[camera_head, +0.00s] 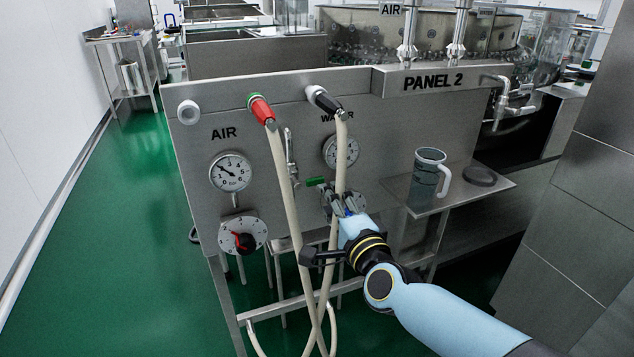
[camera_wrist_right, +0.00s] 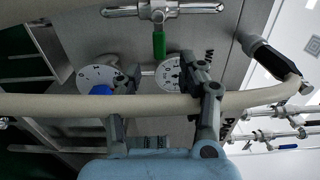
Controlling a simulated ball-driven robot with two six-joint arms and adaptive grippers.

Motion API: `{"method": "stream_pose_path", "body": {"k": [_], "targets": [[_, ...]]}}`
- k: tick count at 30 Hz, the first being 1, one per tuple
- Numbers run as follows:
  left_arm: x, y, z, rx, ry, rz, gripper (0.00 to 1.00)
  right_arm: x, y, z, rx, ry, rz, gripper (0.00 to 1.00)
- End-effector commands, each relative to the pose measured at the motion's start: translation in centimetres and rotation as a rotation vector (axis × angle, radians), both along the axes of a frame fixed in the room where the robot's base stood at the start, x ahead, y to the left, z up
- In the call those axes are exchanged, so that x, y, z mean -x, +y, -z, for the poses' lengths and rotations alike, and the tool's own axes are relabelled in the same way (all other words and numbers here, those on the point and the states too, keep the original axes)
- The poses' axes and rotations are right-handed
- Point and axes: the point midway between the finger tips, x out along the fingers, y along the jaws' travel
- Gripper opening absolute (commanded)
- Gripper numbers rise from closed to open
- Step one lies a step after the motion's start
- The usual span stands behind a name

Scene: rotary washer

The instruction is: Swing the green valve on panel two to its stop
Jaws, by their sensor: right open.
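The green valve lever (camera_head: 316,181) is on the front of panel two (camera_head: 431,83), joined to a chrome vertical pipe (camera_head: 290,155) between the two gauges. In the head view it lies roughly level, pointing right. The wrist view shows the green lever (camera_wrist_right: 159,45) just beyond my fingertips, on the chrome fitting. My right gripper (camera_head: 343,201) is open in front of the panel, to the lower right of the lever; its fingers (camera_wrist_right: 162,78) stand apart with no lever between them. A pale hose (camera_wrist_right: 60,106) crosses the wrist view at the fingers; whether they touch it is unclear.
Two pale hoses (camera_head: 283,190) hang down the panel front from a red nozzle (camera_head: 261,107) and a black nozzle (camera_head: 324,100). A shelf (camera_head: 455,196) at right holds a grey mug (camera_head: 428,180) and a dark disc (camera_head: 480,176).

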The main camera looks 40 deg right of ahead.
Motion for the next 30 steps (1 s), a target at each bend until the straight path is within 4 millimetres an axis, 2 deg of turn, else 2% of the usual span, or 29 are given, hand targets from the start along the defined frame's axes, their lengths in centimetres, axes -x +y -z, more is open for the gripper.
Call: {"method": "stream_pose_path", "body": {"k": [3,10,15,23,30], "targets": [[-0.5,0.7,0.2,-0.008,-0.006,0.003,0.40,-2.6,-0.6,0.0,0.000,-0.002,0.001,0.40],[-1.6,1.0,0.7,-0.012,-0.024,0.005,0.40,-6.1,-1.5,0.2,0.000,0.001,0.000,0.40],[-1.5,1.0,0.8,-0.012,-0.023,0.005,0.40,-7.1,-1.7,0.1,0.000,0.001,0.000,0.40],[-1.2,1.0,0.8,-0.012,-0.017,0.004,0.40,-7.2,-1.7,0.0,0.000,0.001,0.000,0.40],[-1.0,0.9,0.8,-0.011,-0.015,0.004,0.40,-7.2,-1.7,0.1,0.001,0.001,0.000,0.09]]}}
